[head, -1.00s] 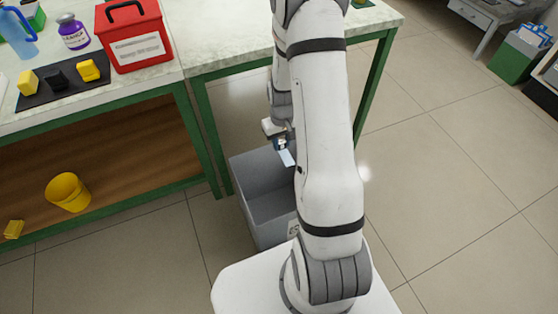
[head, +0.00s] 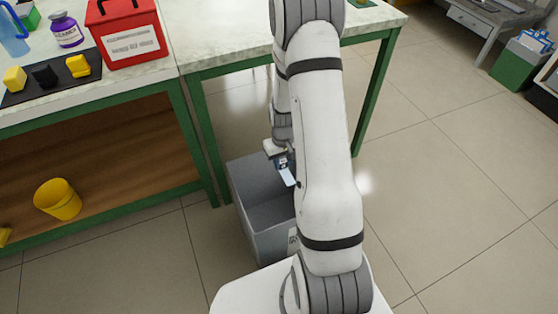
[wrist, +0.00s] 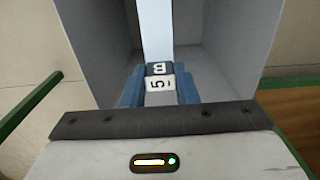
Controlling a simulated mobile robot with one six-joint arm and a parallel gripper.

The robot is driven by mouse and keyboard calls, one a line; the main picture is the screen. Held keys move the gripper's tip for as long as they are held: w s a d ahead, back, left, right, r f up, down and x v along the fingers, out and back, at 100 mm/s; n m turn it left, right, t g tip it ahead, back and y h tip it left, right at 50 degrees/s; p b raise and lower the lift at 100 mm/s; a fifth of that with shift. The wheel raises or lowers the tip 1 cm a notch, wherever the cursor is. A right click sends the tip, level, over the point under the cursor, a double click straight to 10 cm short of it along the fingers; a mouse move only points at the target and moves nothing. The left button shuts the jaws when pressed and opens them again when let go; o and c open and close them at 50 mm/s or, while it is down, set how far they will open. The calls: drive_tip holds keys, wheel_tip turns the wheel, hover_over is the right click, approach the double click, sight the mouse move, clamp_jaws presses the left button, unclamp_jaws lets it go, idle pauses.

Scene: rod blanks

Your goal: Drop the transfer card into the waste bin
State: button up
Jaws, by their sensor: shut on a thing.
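The transfer card (head: 288,176) is a thin pale strip hanging from my gripper (head: 281,163). In the wrist view the card (wrist: 155,30) points away between the blue fingers (wrist: 160,78), and its near end shows dark and white label squares with characters. My gripper is shut on that end. The waste bin (head: 278,244) is a grey open-topped box on the floor. The card is over the bin's opening in the head view, and the bin's walls (wrist: 220,30) surround it in the wrist view. How deep the card sits is unclear. My arm hides the bin's right side.
A yellow bucket (head: 58,199) sits on the lower shelf at left. The tiled floor (head: 450,190) on the right is clear.

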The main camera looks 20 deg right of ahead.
sight(283, 161)
drive_tip(key=o, duration=1)
drive_tip(key=shift+r, duration=0.15)
wheel_tip(283, 161, up, 8)
drive_tip(key=shift+f+p, duration=0.2)
drive_tip(key=shift+p, duration=0.9)
